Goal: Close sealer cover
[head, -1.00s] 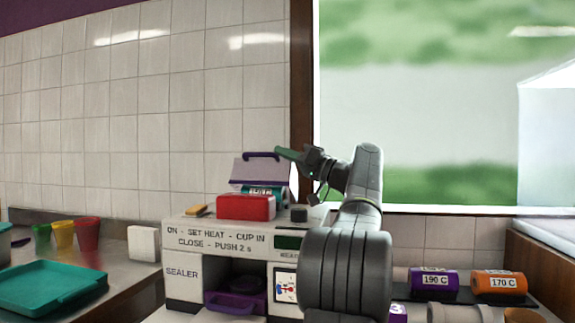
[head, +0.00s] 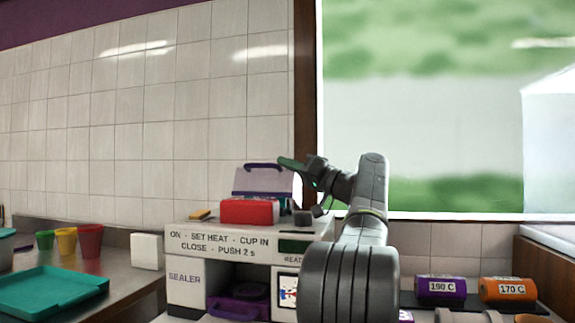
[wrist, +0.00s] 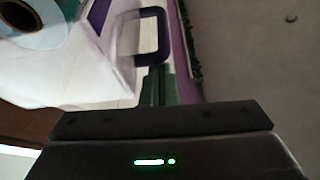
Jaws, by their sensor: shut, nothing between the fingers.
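The sealer (head: 186,279) is a white box with printed steps on its front and a dark opening holding a purple drawer part. Its cover (head: 262,184), pale with a purple edge and a purple handle (head: 265,167), stands raised at the back of the top. My gripper (head: 284,162) is shut and empty, its green fingers just right of the handle in the head view. In the wrist view the fingers (wrist: 158,86) are together, close to the dark purple handle (wrist: 150,38). I cannot tell whether they touch it.
A red box (head: 249,211), a small yellow item (head: 200,215) and a dark knob (head: 303,217) are on the sealer's top. Teal tray (head: 50,293), coloured cups (head: 66,241) and a white block (head: 147,251) are left. Purple (head: 440,288) and orange (head: 508,290) rolls are right.

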